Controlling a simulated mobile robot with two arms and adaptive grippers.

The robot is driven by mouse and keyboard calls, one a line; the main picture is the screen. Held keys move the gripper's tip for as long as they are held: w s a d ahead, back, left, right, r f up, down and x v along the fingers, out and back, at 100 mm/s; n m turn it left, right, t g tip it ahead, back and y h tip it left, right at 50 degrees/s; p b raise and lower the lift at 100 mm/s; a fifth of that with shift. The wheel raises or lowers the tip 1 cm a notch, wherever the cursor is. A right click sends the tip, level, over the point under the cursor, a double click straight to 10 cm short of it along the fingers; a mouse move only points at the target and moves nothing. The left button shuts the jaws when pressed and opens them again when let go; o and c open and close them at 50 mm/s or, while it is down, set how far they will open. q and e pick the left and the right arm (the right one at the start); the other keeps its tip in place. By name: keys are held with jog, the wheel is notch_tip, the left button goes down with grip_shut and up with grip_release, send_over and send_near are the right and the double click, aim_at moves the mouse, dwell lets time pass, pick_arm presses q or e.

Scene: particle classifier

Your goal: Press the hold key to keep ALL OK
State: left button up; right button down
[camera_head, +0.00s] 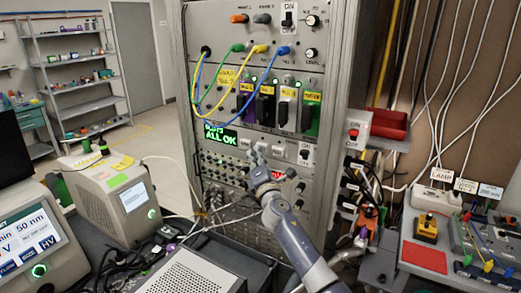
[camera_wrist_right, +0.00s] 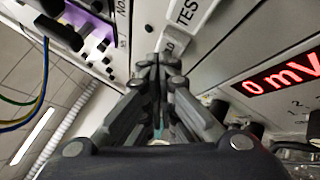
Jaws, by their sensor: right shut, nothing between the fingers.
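A rack panel's green display (camera_head: 220,134) reads ALL OK in the head view. Small pale keys (camera_head: 278,152) sit in a row to its lower right. My right gripper (camera_head: 257,160) is at this row, its fingers shut with nothing between them. In the right wrist view the shut fingertips (camera_wrist_right: 159,64) point at a small pale key (camera_wrist_right: 173,43), partly hidden by them, so its label is not fully readable. Touching or just apart, I cannot tell. A larger white key marked TEST (camera_wrist_right: 188,12) is beside it. My left gripper is not in view.
A red mV readout (camera_wrist_right: 284,80) is right of the fingers in the wrist view. Coloured cables (camera_head: 240,75) hang over the upper rack panels. An ON switch (camera_head: 305,153) is right of the keys. Instruments (camera_head: 118,198) crowd the left, and a bench (camera_head: 455,250) stands at right.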

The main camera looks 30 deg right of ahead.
jog(key=shift+w+d, duration=0.25)
jog(key=shift+d, duration=0.25)
dwell(0.4)
jog(key=shift+s+a, duration=0.4)
jog(key=shift+a, duration=0.2)
jog(key=shift+s+a, duration=0.3)
jog(key=shift+a, duration=0.2)
jog(key=a, duration=0.1)
jog(key=s+a+p, duration=0.1)
jog(key=a, duration=0.1)
jog(key=s+a, duration=0.1)
jog(key=shift+s+a, duration=0.15)
jog(key=shift+s, duration=0.1)
dwell(0.8)
